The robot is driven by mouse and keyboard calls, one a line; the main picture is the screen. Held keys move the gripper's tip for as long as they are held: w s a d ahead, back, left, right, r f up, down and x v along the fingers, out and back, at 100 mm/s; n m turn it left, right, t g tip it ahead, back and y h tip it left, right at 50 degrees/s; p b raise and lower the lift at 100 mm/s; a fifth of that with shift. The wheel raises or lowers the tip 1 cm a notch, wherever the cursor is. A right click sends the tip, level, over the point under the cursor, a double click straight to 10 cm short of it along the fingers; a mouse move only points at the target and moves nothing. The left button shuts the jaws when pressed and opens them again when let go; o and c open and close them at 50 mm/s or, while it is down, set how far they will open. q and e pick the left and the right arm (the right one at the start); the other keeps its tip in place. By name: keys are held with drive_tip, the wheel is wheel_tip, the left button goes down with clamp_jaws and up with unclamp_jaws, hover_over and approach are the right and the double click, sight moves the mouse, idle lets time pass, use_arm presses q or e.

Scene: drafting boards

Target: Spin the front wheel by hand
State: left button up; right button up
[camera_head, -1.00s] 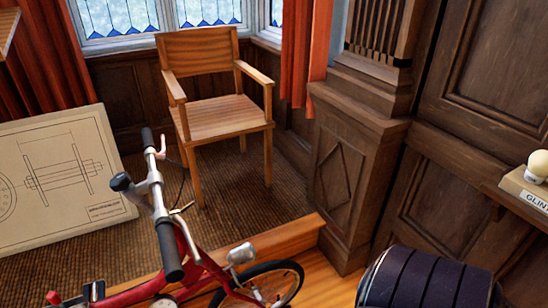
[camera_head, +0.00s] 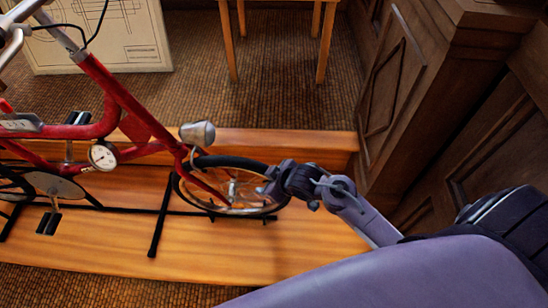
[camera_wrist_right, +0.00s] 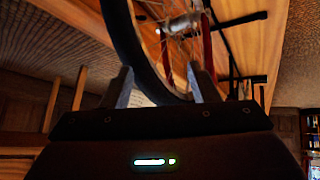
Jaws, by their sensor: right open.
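The front wheel (camera_head: 180,190) of a red bicycle (camera_head: 112,105) has a black tyre and thin spokes. It stands over the wooden platform in the head view. My right gripper (camera_head: 270,182) is at the right side of the wheel's rim. In the right wrist view the open fingers (camera_wrist_right: 162,84) stand apart, with the dark tyre (camera_wrist_right: 126,35) passing between them. I cannot tell whether either finger touches the tyre. The wheel's hub and spokes show at the top of the wrist view. My left gripper is not in view.
The bicycle stands on black bars (camera_head: 161,222) over the wooden platform (camera_head: 250,245). A silver headlamp (camera_head: 198,133) sits above the wheel. A panelled wooden pillar (camera_head: 400,90) stands close on the right. Chair legs (camera_head: 326,42) and a drawing board (camera_head: 100,40) are behind.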

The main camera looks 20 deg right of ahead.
drive_tip(key=w+n+y, duration=0.1)
drive_tip(key=w+a+r+n, duration=0.1)
drive_tip(key=w+r+n+y+b, duration=0.1)
drive_tip(key=w, duration=0.1)
drive_tip(key=shift+a+r+t+y, duration=0.1)
drive_tip(key=shift+a+t+y, duration=0.2)
drive_tip(key=shift+a+t, duration=0.1)
drive_tip(key=shift+w+n+y, duration=0.25)
drive_tip(key=shift+n+y, duration=0.05)
drive_tip(key=shift+n, duration=0.2)
drive_tip(key=shift+w+d+n+y, duration=0.2)
drive_tip(key=shift+d+n+y, duration=0.1)
drive_tip(key=shift+y, duration=0.2)
drive_tip(key=d+r+g+y, duration=0.1)
drive_tip(key=d+g+y, duration=0.1)
drive_tip(key=d, duration=0.1)
drive_tip(key=w+d+r+n+y, duration=0.1)
drive_tip(key=shift+d+r+g+y, duration=0.3)
drive_tip(key=shift+d+g, duration=0.05)
drive_tip(key=shift+g, duration=0.05)
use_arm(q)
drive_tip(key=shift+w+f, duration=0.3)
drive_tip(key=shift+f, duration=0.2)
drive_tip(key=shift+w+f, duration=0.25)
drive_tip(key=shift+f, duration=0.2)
use_arm(e)
drive_tip(key=shift+s+r, duration=0.15)
drive_tip(key=shift+r, duration=0.05)
